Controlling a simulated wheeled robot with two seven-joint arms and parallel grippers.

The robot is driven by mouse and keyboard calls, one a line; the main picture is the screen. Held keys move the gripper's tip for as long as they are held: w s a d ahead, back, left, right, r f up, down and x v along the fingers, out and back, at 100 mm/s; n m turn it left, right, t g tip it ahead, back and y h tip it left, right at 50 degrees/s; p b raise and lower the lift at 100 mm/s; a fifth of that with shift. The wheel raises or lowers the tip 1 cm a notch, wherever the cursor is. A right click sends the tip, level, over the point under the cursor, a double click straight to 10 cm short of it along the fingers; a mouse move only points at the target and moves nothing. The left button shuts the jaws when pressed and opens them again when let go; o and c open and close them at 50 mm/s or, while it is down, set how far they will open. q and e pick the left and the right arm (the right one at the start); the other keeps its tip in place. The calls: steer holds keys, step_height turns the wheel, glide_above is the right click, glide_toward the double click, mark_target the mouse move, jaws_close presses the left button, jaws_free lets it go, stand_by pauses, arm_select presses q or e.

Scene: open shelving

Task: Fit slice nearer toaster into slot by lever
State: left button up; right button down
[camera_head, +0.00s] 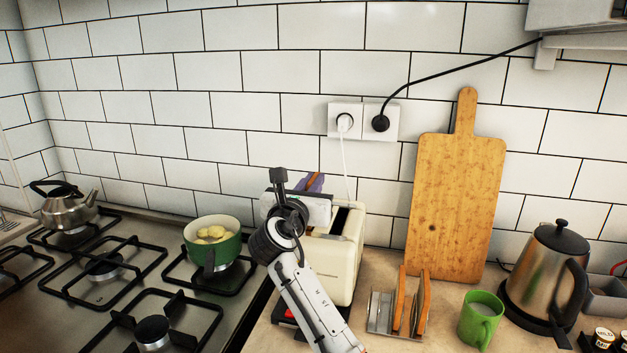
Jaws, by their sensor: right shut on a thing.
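The cream toaster (347,262) stands on the counter behind my right arm, with one dark slot (341,219) showing in its top. My right gripper (310,183) is above the toaster's far left part, shut on a brown bread slice (315,179) that shows only as a narrow edge. My wrist hides most of the slice, the other part of the toaster's top and the lever. I cannot tell whether the slice's lower edge is inside a slot. Two more brown slices (401,300) (423,302) stand upright in the metal rack (379,315) right of the toaster. My left gripper is not in view.
A green mug (480,320) and a steel electric kettle (545,275) stand right of the rack. A wooden board (458,200) leans on the wall. A green pot (213,246) is on the hob at left. A white cord (344,160) runs from the socket behind the toaster.

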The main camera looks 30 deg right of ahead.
steer(key=shift+f+b, duration=0.55)
steer(key=shift+f, duration=1.75)
steer(key=c, duration=1.8)
jaws_free()
steer(key=shift+o, duration=0.2)
steer(key=shift+f, duration=0.1)
steer(key=shift+s+a+f, duration=0.2)
steer(key=shift+s+a, duration=0.2)
steer(key=shift+a, duration=0.05)
steer(key=v, duration=0.9)
steer(key=shift+s+r+b, duration=0.1)
steer(key=shift+r+b, duration=0.25)
steer(key=shift+r, duration=0.05)
steer(key=shift+f, duration=0.1)
